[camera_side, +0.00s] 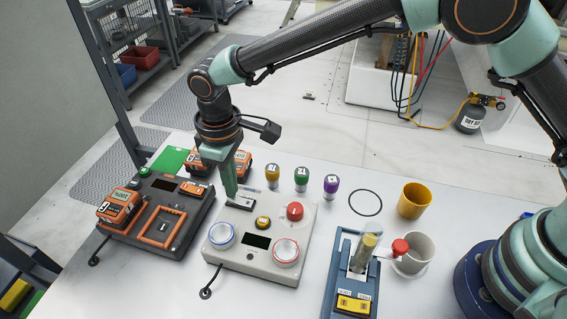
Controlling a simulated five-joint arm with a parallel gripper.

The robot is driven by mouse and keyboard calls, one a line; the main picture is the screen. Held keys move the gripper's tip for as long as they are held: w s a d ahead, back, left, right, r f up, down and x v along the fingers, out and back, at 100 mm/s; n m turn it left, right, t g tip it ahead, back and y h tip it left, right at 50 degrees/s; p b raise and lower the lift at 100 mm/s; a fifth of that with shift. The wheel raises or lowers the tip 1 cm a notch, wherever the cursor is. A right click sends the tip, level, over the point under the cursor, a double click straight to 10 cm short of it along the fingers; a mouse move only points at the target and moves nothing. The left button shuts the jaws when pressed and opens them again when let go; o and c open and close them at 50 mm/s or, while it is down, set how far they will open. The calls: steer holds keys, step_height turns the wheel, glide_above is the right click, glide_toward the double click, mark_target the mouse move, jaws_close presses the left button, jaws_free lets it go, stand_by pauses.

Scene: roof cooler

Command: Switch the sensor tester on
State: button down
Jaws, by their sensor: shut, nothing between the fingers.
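A light grey box (223,263) lies on the white table, left of centre. It looks like the sensor tester, but I can read no name on it. It has a dark screen (257,242), a yellow button (263,223), a red knob (295,211), a blue-ringed dial (221,235) and a red-ringed dial (286,251). A black rocker switch (241,205) sits near its back left edge. My gripper (231,195) is shut and empty, pointing down at the switch's left end. I cannot tell whether the fingertips touch it. The screen shows no lit text.
A dark station (150,240) with orange devices stands at left, close to the grey box. Several coloured bottles (301,178) stand behind right. A blue stand (338,268), a yellow cup (414,201) and a white mug (413,253) are further right. A black ring (351,202) lies flat.

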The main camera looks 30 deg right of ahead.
steer(key=shift+f, duration=0.75)
stand_by(0.3)
steer(key=shift+r, duration=3.55)
